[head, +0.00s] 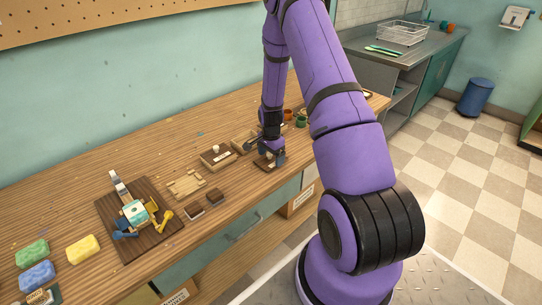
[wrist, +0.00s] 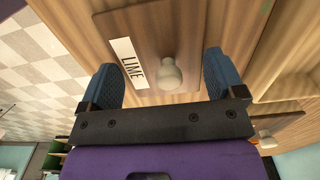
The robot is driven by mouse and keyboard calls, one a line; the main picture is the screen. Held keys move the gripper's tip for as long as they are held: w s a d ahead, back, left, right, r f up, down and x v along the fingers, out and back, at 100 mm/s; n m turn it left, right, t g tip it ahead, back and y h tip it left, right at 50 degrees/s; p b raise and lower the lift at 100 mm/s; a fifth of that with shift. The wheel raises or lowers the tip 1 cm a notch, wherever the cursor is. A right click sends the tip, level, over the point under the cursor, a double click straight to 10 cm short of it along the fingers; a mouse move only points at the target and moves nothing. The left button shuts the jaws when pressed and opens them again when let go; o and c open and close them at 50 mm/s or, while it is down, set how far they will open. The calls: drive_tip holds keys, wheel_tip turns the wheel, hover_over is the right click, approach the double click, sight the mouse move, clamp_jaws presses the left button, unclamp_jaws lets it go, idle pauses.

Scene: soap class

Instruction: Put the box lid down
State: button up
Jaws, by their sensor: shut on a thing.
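The box lid (wrist: 150,40) is a flat brown wooden panel with a pale round knob (wrist: 170,72) and a white label reading "LIME" (wrist: 128,62). I cannot tell whether the lid touches the bench.
The bench (head: 95,190) holds a wooden box with a knobbed lid (head: 217,157), another box (head: 242,142) close to my gripper, a slatted wooden piece (head: 187,184), and small dark blocks (head: 195,212). A dark board (head: 160,235) and coloured soaps (head: 82,249) lie left.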

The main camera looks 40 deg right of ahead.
drive_tip(key=o, duration=0.7)
drive_tip(key=shift+f, duration=0.15)
drive_tip(key=shift+c, duration=0.2)
wheel_tip(320, 180, up, 12)
drive_tip(key=s+a+r+n+t, duration=0.1)
drive_tip(key=s+a+r+n, duration=0.2)
drive_tip(key=a+r, duration=0.35)
drive_tip(key=s+a+r+n+t, duration=0.1)
drive_tip(key=s+a+r+n, duration=0.15)
drive_tip(key=r, duration=0.75)
drive_tip(key=s+a+r+n+t, duration=0.1)
drive_tip(key=s+a+r+n, duration=0.15)
drive_tip(key=a+r, duration=0.45)
drive_tip(key=s+a+r+n+t, duration=0.1)
drive_tip(key=s+a+r+n, duration=0.2)
drive_tip(key=s, duration=0.7)
drive_tip(key=s+a+r+n+t, duration=0.1)
drive_tip(key=s+a+r+n, duration=0.3)
drive_tip(key=s+r+n, duration=0.2)
drive_tip(key=s+r, duration=0.2)
drive_tip(key=s, duration=0.2)
